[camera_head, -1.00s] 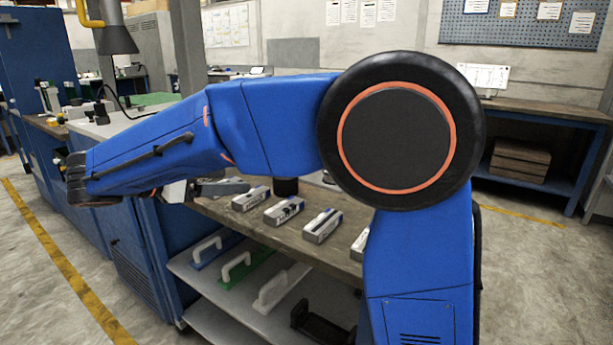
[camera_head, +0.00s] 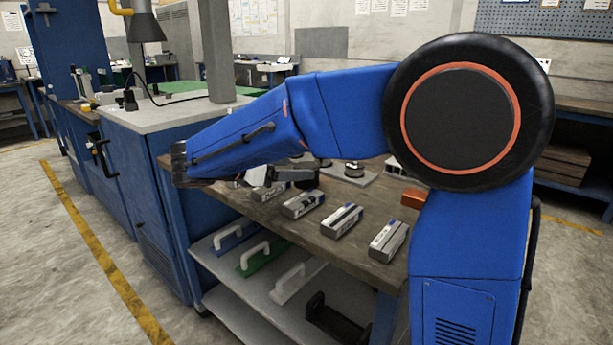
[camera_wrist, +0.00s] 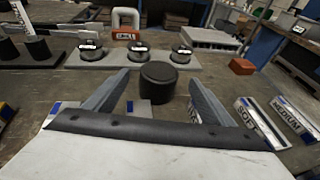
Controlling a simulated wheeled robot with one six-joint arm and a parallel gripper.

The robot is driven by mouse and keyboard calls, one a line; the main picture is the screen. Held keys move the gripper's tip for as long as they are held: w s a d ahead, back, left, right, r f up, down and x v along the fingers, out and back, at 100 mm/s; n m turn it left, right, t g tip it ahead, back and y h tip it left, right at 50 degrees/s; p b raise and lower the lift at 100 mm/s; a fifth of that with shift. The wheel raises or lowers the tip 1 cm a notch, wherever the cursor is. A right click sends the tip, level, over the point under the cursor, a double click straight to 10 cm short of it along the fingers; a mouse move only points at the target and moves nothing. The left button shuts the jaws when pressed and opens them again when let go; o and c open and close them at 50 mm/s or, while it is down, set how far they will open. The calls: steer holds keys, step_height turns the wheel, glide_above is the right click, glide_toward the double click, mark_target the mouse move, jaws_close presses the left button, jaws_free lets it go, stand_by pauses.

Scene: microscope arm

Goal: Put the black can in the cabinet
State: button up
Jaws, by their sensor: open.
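The black can (camera_wrist: 159,88) stands upright on the workbench in the wrist view, straight ahead of my gripper (camera_wrist: 160,80). The two fingers are spread apart, one on each side of the can in the picture; I cannot tell whether the can is fully between them. In the head view, my gripper (camera_head: 290,173) is low over the bench behind my blue forearm, and only a dark part of the can (camera_head: 308,182) shows. A blue cabinet (camera_head: 150,215) adjoins the bench on its left; a black handle (camera_head: 106,158) shows on the blue units there.
Several labelled boxes (camera_head: 341,221) line the bench's front edge. Round black pieces (camera_wrist: 133,54) on a grey plate stand behind the can. An orange block (camera_wrist: 241,66) lies to the right. A lower shelf (camera_head: 245,300) holds handled tools. Floor at the left is clear.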

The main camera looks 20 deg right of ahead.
mark_target(305, 166)
steer(key=shift+x, duration=2.8)
steer(key=shift+r, duration=0.15)
steer(key=c, duration=1.4)
steer(key=shift+c, duration=0.2)
step_height(305, 166, up, 10)
